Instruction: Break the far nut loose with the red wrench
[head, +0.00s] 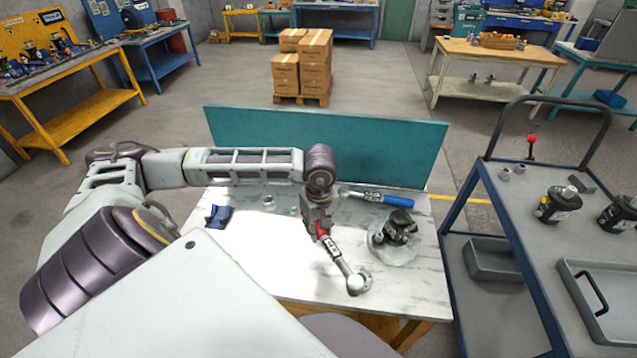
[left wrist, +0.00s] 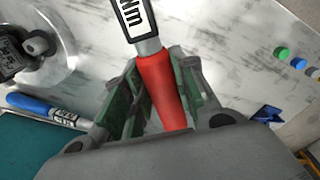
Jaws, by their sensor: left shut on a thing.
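The red wrench (head: 331,246) is in my left gripper (head: 318,228), which is shut on its red handle; the handle shows between the fingers in the left wrist view (left wrist: 160,90). The wrench's shaft slants toward the front right, and its round head (head: 357,284) is above the front of the white table. I cannot tell whether the head touches the tabletop. The dark hydraulic motor (head: 398,228) stands on a round clear plate (head: 385,254), right of the gripper and apart from the wrench. I cannot make out the far nut. My right gripper is not in view.
A blue-handled wrench (head: 378,198) lies behind the motor. A blue holder (head: 218,216) and small round pieces (head: 268,202) are on the table's left. A teal panel (head: 390,150) stands along the back edge. A cart (head: 520,200) stands to the right.

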